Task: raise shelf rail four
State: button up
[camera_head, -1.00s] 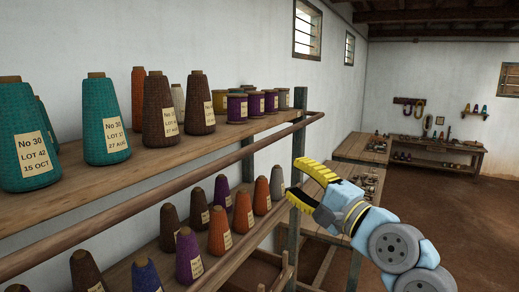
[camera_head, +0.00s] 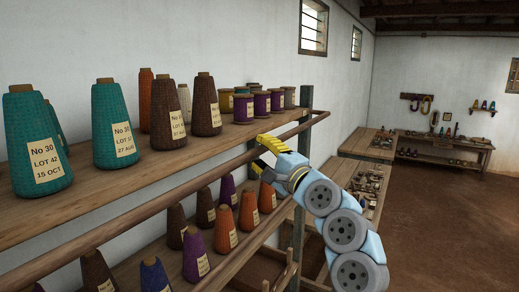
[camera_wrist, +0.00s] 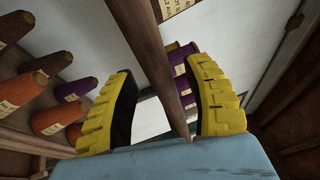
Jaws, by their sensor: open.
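A round brown wooden rail (camera_head: 150,203) runs along the front of the upper yarn shelf, fixed at a post on the right. No number shows on it. My gripper (camera_head: 264,153) is at the rail's right part, with one yellow finger above it and the other below. In the wrist view the rail (camera_wrist: 158,63) passes between the two open yellow fingers (camera_wrist: 160,80), apart from both finger pads as far as I can tell.
The upper shelf (camera_head: 90,190) holds teal, orange and brown yarn cones (camera_head: 119,127) and purple spools (camera_head: 243,108) close above the gripper. More cones (camera_head: 226,230) stand on a lower shelf. Workbenches (camera_head: 369,144) stand behind on the right; the floor (camera_head: 440,220) there is clear.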

jog(key=shift+w+a+r, duration=0.15)
jog(key=shift+w+a, duration=0.1)
jog(key=shift+w, duration=0.1)
jog(key=shift+c, duration=0.3)
grip_shut()
